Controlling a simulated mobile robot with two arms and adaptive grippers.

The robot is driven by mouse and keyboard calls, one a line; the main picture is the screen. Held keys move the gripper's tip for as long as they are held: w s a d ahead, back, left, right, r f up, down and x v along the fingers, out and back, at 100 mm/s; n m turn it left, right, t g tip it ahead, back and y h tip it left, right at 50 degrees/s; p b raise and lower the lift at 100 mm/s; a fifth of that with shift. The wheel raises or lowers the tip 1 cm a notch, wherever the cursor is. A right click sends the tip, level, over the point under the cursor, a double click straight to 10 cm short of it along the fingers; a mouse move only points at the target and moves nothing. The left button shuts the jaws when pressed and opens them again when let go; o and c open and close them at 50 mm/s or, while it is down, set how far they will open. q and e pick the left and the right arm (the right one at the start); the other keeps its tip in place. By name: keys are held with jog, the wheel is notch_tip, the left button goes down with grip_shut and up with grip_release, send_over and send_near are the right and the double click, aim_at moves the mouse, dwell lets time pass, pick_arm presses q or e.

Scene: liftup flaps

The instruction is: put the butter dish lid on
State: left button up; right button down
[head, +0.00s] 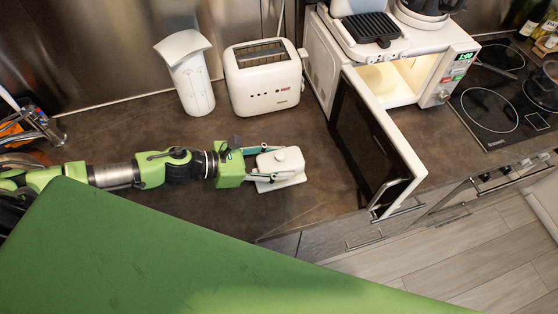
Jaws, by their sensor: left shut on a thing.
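The white butter dish lid (286,157), with a small knob on top, is in the middle of the head view. My left gripper (268,163) is shut on the lid, its fingers reaching in from the left. The white butter dish base (290,183) shows as a rim below the lid on the dark countertop. The lid is over the base; I cannot tell whether it sits flush on it or is held slightly above. My right gripper is not in view.
A white toaster (264,82) and a white container (187,80) stand behind. A microwave (410,75) at the right has its door (372,140) open toward the counter's front. A cooktop (505,100) is farther right. My green body covers the lower left.

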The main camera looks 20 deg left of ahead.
pick_arm(q)
jog(key=shift+f+b, duration=0.35)
jog(key=shift+f, duration=0.1)
jog(key=o, duration=1.2)
jog(key=shift+r, duration=0.1)
